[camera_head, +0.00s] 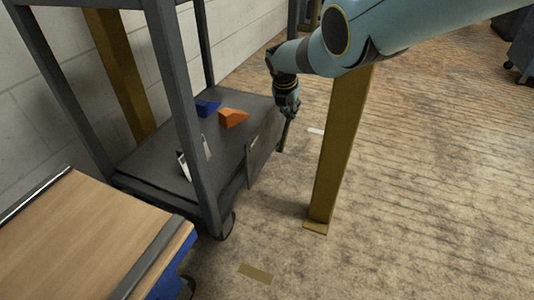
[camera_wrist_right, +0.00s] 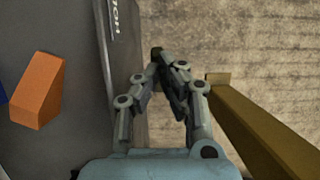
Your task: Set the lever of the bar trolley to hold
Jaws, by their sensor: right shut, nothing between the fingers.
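The bar trolley (camera_head: 188,165) is a dark grey frame with a low shelf, left of centre in the head view. A dark plate (camera_head: 263,148) stands on its right side. A thin dark upright bar, seemingly the lever (camera_head: 284,134), shows by this plate just below my right gripper (camera_head: 288,108). In the right wrist view my right gripper (camera_wrist_right: 160,66) is shut and empty, over the trolley's right edge. A small dark knob (camera_wrist_right: 156,52) shows at its fingertips; whether they touch cannot be told. Lettering on the plate (camera_wrist_right: 115,18) is partly cut off. My left gripper is out of view.
An orange block (camera_head: 233,117) and a blue block (camera_head: 207,107) lie on the shelf. A yellow post (camera_head: 340,150) stands on the floor close right of my gripper. A wooden-topped table (camera_head: 85,235) is at front left. Floor to the right is open.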

